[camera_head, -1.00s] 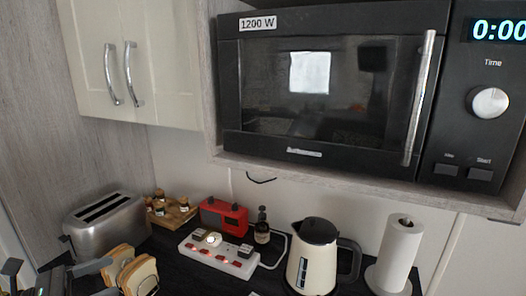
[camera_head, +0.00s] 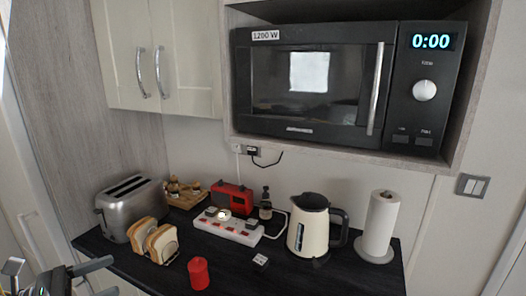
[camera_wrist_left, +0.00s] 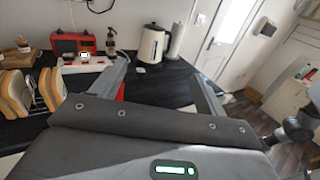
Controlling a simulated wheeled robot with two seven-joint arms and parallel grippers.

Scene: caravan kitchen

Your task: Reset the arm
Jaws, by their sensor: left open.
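My left gripper (camera_head: 52,268) is at the bottom left corner of the head view, in front of the counter's edge. Its jaws are apart and nothing is seen between them. In the left wrist view the two fingers of the gripper (camera_wrist_left: 160,68) are spread, with dark worktop showing beyond them. A red candle (camera_head: 199,273) stands on the worktop to the right of the gripper, apart from it; in the wrist view it is mostly hidden by a finger. My right gripper is not seen in the head view.
The dark worktop (camera_head: 240,278) holds a toaster (camera_head: 131,205), bread in a rack (camera_head: 152,240), a red radio (camera_head: 231,197), a power strip (camera_head: 228,228), a cream kettle (camera_head: 308,229) and a paper roll (camera_head: 380,226). A microwave (camera_head: 310,90) sits above. Open floor (camera_wrist_left: 240,110) lies right of the counter.

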